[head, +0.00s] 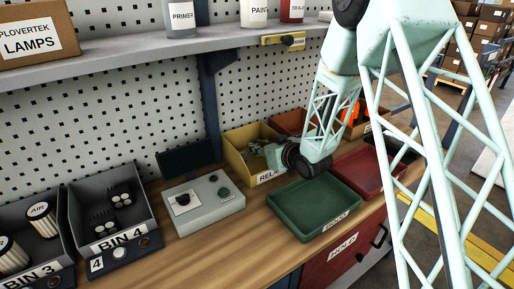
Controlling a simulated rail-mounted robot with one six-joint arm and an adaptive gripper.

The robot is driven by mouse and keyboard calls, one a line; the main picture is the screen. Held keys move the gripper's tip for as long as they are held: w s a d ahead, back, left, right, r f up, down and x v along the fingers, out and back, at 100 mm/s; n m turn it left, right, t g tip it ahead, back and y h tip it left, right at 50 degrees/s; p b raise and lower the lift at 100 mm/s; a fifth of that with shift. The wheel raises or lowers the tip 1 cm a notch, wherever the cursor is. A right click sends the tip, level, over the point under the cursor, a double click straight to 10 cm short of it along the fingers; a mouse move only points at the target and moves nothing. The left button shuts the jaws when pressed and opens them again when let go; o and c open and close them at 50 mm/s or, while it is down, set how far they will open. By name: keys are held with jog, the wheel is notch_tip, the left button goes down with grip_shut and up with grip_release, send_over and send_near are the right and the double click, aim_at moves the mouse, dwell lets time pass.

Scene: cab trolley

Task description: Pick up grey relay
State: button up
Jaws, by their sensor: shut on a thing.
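My gripper (262,150) is at the yellow bin (238,136), whose front label begins "RELA". The gripper reaches in from the right, with its fingers over the bin opening. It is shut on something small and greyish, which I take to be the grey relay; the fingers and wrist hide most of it. I cannot tell whether it still touches the bin floor. Other contents of the yellow bin are too small or hidden to make out.
An empty green tray (312,207) lies in front of my wrist, with a red tray (363,172) to its right. A grey control box (203,203) stands left of the yellow bin. Dark bins (112,217) stand further left. A shelf (130,60) runs above.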

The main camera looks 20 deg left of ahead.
jog(key=shift+r+p, duration=1)
jog(key=shift+r, duration=3.95)
jog(key=shift+d, duration=0.1)
